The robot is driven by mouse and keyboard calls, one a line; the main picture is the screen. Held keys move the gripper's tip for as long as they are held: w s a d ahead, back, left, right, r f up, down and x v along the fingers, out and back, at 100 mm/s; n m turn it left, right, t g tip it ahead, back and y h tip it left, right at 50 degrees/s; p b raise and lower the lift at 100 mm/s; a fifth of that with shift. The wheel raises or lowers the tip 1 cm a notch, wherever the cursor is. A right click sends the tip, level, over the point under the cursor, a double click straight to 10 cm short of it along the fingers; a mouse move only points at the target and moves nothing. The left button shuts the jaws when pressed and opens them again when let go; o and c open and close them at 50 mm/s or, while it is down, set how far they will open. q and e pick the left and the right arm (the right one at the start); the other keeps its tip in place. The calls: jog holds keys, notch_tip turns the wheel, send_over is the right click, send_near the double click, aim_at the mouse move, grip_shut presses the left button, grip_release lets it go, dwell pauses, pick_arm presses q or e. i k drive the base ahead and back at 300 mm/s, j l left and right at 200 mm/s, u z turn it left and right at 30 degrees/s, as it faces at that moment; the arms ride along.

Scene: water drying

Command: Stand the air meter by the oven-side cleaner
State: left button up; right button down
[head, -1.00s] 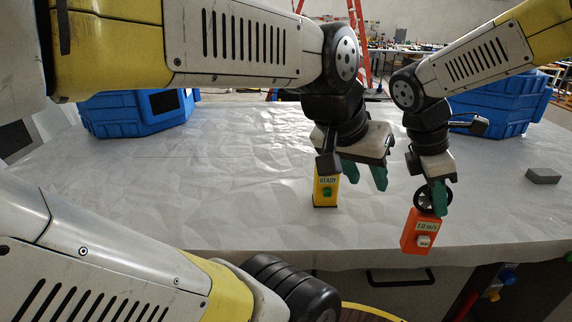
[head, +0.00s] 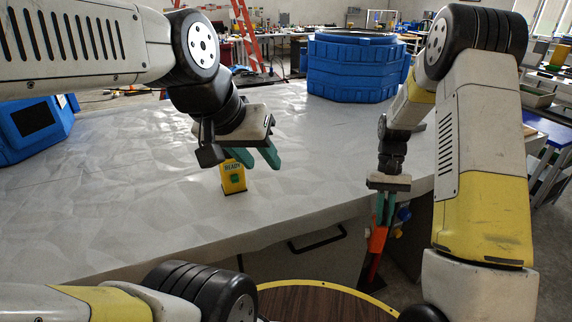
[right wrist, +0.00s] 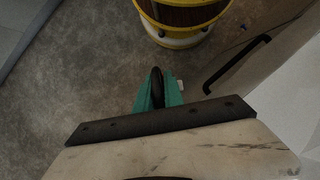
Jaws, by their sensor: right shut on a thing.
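The air meter (head: 378,240) is an orange block hanging below my right gripper (head: 384,210), out past the table's front edge. My right gripper is shut on its black ring, which shows between the green fingers in the right wrist view (right wrist: 157,88). The meter's display is turned out of sight. My left gripper (head: 256,158) is open and appears empty above the table, its green fingers apart. A yellow READY box (head: 233,178) stands upright on the table just below it. I cannot identify an oven or the oven-side cleaner in these views.
The white table (head: 130,200) has wide bare areas. A blue crate (head: 355,70) stands at the back and another (head: 38,128) at the left. A dark handle (head: 316,239) is on the table's front. A blue bench (head: 548,135) stands at the far right.

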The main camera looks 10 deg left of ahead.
aim_at(112, 217)
jog(key=k+j+u, duration=0.1)
jog(key=k+j, duration=0.2)
jog(key=k+j+u, duration=0.1)
jog(key=k+j, duration=0.15)
jog(key=j, duration=0.2)
jog(key=k+j+u, duration=0.1)
jog(key=k+j, duration=0.15)
jog(key=j, duration=0.15)
